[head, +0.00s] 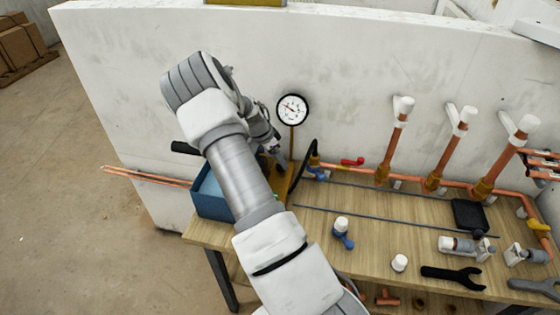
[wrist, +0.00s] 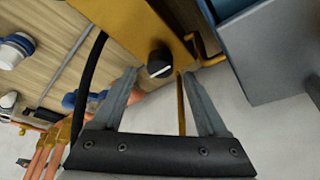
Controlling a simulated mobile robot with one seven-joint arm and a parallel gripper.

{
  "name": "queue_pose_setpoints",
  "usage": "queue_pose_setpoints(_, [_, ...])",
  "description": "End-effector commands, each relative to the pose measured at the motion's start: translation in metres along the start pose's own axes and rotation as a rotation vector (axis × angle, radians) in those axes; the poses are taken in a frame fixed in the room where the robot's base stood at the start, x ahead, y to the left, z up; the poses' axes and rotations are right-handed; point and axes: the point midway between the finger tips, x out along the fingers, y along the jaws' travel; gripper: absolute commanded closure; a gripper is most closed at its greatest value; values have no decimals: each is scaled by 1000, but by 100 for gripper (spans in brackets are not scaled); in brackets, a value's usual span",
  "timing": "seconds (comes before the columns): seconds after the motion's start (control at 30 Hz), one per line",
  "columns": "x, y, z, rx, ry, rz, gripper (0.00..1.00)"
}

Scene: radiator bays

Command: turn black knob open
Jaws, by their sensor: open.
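The black knob (wrist: 160,62) with a white mark sits on the face of a yellow-orange block (wrist: 120,18) in the wrist view. My gripper (wrist: 161,74) is open, with its two fingers on either side of the knob's position in the picture. I see no clear contact, and I cannot tell the gap in depth. In the head view my gripper (head: 277,152) is near the yellow block (head: 284,183), below the round gauge (head: 291,109). The knob cannot be made out there.
A blue box (head: 208,203) stands left of the block and shows close by in the wrist view (wrist: 262,52). A black hose (head: 303,165) curves beside the block. Copper pipes (head: 399,130), a black wrench (head: 451,276) and small fittings occupy the bench's right side. A white wall stands behind.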

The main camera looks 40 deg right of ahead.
Motion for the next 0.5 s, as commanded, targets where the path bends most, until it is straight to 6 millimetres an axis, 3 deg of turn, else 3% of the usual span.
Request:
queue_pose_setpoints(0.2, [22,0,0,0,0,0,24])
queue_pose_setpoints(0.5, [26,0,0,1,0,0,24])
